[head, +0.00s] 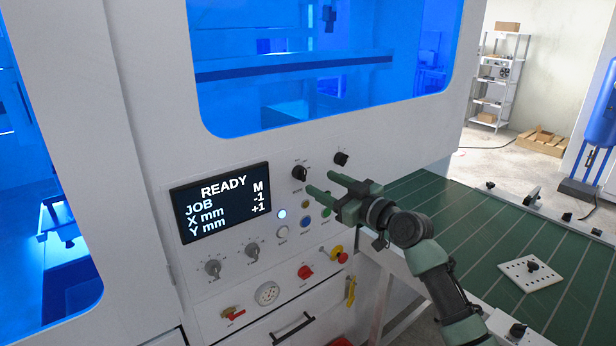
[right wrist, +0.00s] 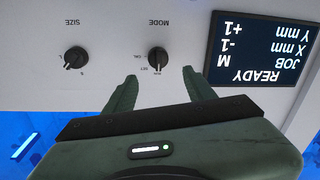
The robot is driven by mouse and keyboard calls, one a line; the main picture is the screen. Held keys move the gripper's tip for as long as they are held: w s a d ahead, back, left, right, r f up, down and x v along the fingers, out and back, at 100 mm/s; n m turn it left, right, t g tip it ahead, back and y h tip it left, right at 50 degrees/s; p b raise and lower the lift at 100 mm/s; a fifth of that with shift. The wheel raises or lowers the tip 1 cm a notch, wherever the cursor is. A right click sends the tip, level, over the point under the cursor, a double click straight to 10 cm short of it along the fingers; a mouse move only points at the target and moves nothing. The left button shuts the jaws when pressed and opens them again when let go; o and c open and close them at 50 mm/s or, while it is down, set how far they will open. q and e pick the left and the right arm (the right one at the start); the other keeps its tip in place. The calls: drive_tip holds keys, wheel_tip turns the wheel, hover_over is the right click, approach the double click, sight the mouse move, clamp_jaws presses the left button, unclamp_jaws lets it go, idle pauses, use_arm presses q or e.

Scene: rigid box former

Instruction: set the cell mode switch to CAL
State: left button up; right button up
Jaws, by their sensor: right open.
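The mode switch is a black rotary knob (head: 299,172) on the white machine front, just right of the display. In the right wrist view, which is upside down, the mode knob (right wrist: 157,61) has the label MODE and small markings that appear to read RUN, SET and CAL. Its pointer appears to be on the RUN side, but the knob is small. My right gripper (head: 323,183) is open and empty, just in front of the panel near the knob. In the wrist view its fingers (right wrist: 160,86) are spread to either side of the knob, apart from it. My left gripper is not in view.
A similar SIZE knob (head: 340,158) sits right of the mode switch. The display (head: 221,201) reads READY, JOB M, X mm -1, Y mm +1. Push buttons, grey dials (head: 213,267) and a red switch (head: 305,271) lie below. A green table (head: 430,208) is at right.

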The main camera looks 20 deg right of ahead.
sight(305, 175)
drive_tip(key=p+x, duration=0.2)
drive_tip(key=x, duration=0.4)
drive_tip(key=shift+w+f, duration=0.1)
drive_tip(key=shift+w, duration=0.15)
drive_tip(key=shift+w+a+f, duration=0.1)
drive_tip(key=shift+w+f, duration=0.05)
drive_tip(key=shift+w, duration=0.3)
clamp_jaws()
